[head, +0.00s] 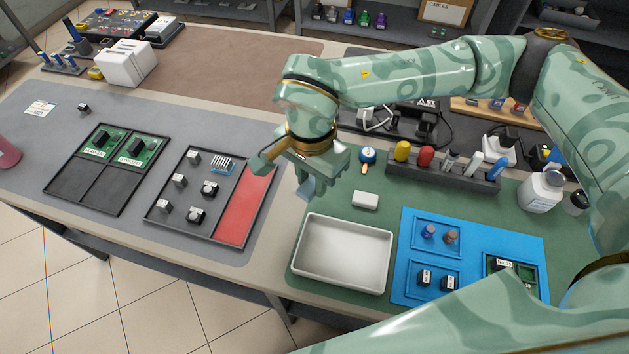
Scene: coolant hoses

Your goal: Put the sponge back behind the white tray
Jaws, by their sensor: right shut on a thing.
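My right gripper (303,183) is above the gap between the left black tray and the white tray, pointing down. It is shut on a pale blue-green piece (309,190), which I take to be the sponge. It is mostly hidden by the hand, and its edges blend with the fingers. The white tray (388,265) lies empty on the green mat, in front and to the right of the gripper. A small white block (365,200) lies on the mat just behind the tray. My left gripper is not in view.
A blue tray (480,236) with small parts lies right of the white tray. A black tray with a red section (245,207) lies to the left. Green mat (335,202) is bare left of the block.

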